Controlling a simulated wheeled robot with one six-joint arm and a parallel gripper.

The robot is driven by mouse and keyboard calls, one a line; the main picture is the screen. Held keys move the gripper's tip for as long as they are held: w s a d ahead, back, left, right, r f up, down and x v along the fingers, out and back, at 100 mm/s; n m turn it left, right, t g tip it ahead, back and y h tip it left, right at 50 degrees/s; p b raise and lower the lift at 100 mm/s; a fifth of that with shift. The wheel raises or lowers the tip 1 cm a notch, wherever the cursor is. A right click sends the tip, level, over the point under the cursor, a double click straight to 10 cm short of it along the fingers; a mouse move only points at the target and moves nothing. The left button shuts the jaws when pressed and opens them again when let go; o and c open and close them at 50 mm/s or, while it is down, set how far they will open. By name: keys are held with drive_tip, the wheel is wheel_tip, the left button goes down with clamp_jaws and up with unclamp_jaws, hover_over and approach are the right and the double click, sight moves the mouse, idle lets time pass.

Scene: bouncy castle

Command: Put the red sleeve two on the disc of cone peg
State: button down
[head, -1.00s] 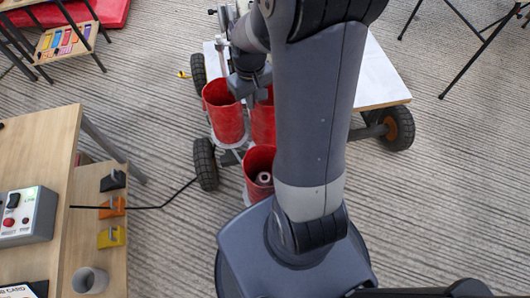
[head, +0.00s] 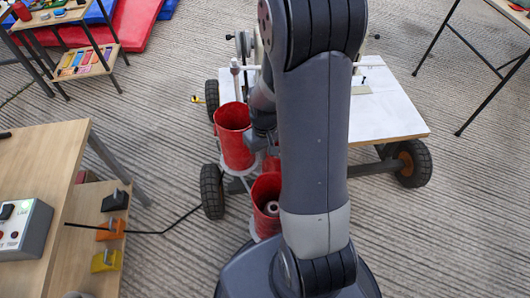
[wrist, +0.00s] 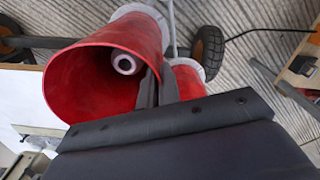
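A red open-topped sleeve (wrist: 75,85) fills much of the wrist view. A pale ringed peg top (wrist: 125,62) shows inside it, and a white disc (wrist: 140,9) shows at its far end; I cannot tell whether they touch. My gripper's dark fingers (wrist: 157,88) straddle the sleeve's rim, one inside and one outside, and look shut on its wall. In the head view my gripper is mostly hidden behind my arm, with a patch of red (head: 270,163) below it. No sleeve numbers are readable.
The sleeves stand beside a wheeled cart with a white top (head: 390,105). A wooden table (head: 45,165) with a control box (head: 22,230) is at left, and a black cable (head: 150,231) runs from it toward the cart wheel (head: 212,190).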

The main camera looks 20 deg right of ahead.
drive_tip(key=c, duration=2.1)
unclamp_jaws()
drive_tip(key=shift+f, duration=0.15)
drive_tip(key=o, duration=0.5)
drive_tip(key=shift+c, duration=0.2)
wheel_tip(320, 180, up, 12)
drive_tip(key=p, duration=0.3)
drive_tip(key=shift+r+p, duration=0.2)
drive_tip(key=shift+p, duration=0.1)
